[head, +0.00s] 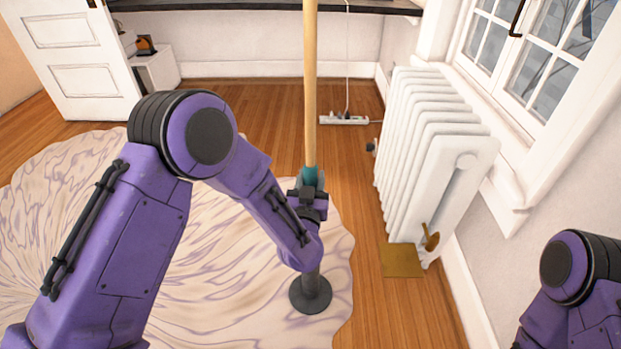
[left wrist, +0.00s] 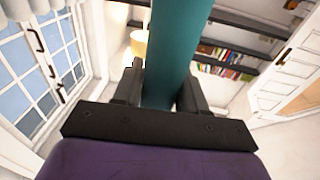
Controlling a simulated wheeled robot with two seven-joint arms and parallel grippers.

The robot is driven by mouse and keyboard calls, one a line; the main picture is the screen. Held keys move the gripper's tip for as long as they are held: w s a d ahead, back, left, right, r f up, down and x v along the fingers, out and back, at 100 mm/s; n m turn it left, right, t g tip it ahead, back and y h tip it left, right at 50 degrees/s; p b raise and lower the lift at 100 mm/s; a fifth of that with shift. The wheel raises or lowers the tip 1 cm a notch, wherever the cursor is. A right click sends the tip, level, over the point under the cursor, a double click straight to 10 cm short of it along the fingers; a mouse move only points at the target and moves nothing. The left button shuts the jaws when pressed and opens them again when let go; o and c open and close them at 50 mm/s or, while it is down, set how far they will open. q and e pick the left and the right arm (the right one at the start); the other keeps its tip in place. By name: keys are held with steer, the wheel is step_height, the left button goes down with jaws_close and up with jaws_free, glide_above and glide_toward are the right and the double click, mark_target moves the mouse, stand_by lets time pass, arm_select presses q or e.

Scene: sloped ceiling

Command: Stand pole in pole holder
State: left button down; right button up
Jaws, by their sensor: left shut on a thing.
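The pole (head: 310,90) is upright, pale wood above with a teal section (head: 309,178) low down. It rises out of the top of the head view. My left gripper (head: 312,192) is shut on the teal section, which also runs between its fingers in the left wrist view (left wrist: 172,55). The pole holder (head: 311,296) is a dark round base with a short upright tube, directly below my gripper. My gripper and forearm cover the join, so I cannot tell whether the pole's lower end is inside the tube. My right gripper is out of view.
The holder stands on a pale swirled rug (head: 215,270) near its right edge. A white radiator (head: 430,150) stands right of it under the window, with a brass-coloured plate (head: 402,260) by its foot. A power strip (head: 343,120) lies near the back wall.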

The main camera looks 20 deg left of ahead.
arm_select(q)
steer(key=shift+f+b, duration=2.55)
steer(key=shift+f, duration=1.35)
steer(key=c, duration=0.5)
jaws_free()
steer(key=shift+r, duration=0.1)
steer(key=shift+c, duration=0.2)
steer(key=p+v, duration=0.1)
steer(key=v, duration=0.9)
steer(key=shift+s+p, duration=0.3)
steer(key=shift+p, duration=0.1)
